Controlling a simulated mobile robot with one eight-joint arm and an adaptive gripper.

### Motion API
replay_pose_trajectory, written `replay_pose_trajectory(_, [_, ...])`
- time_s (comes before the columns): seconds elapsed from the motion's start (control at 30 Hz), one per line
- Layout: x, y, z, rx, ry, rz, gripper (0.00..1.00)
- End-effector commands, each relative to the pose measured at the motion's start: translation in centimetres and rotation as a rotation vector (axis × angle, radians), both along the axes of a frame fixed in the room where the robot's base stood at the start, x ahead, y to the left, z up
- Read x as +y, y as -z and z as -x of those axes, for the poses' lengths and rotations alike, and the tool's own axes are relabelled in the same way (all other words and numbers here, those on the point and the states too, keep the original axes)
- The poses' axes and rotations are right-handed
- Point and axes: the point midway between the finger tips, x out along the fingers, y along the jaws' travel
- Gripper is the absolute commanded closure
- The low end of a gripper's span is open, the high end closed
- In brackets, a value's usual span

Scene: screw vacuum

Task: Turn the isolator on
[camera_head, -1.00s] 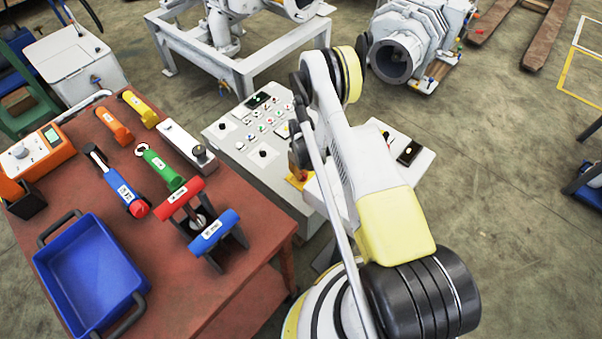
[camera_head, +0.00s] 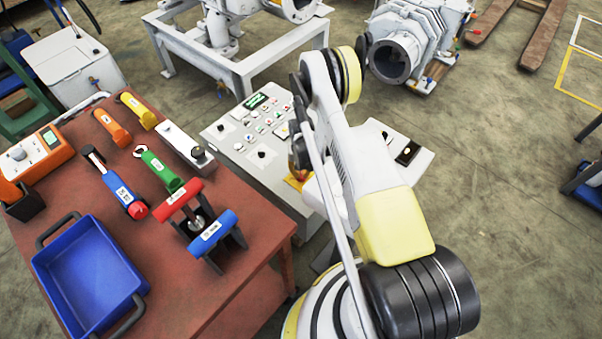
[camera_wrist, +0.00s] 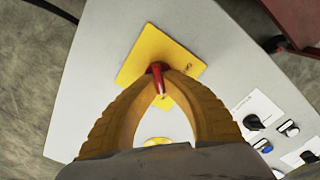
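The isolator is a red handle (camera_wrist: 156,69) on a yellow square plate (camera_wrist: 141,55), fixed to the light grey control panel (camera_wrist: 100,32). In the wrist view my gripper (camera_wrist: 160,76) has its two yellow fingers brought together at the tips around the red handle. Most of the handle is hidden between the fingertips. In the head view only an edge of the yellow plate (camera_head: 296,183) shows, beside my wrist at the panel's right side. My fingers cannot be made out clearly there.
The panel has a display (camera_head: 256,101), several buttons and a black knob (camera_wrist: 253,122). The red table (camera_head: 245,205) on the left holds tools and a blue bin (camera_head: 90,275). Grey machines stand behind. The floor at the right is mostly open.

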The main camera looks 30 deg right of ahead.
Motion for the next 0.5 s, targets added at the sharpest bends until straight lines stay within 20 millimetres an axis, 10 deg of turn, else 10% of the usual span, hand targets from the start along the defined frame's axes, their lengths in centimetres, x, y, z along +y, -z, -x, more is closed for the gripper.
replay_pose_trajectory(0.47, [0.0, 0.03, -0.11, -0.003, 0.014, 0.0, 1.0])
replay_pose_trajectory(0.5, [0.0, 0.03, -0.11, -0.003, 0.014, 0.0, 0.85])
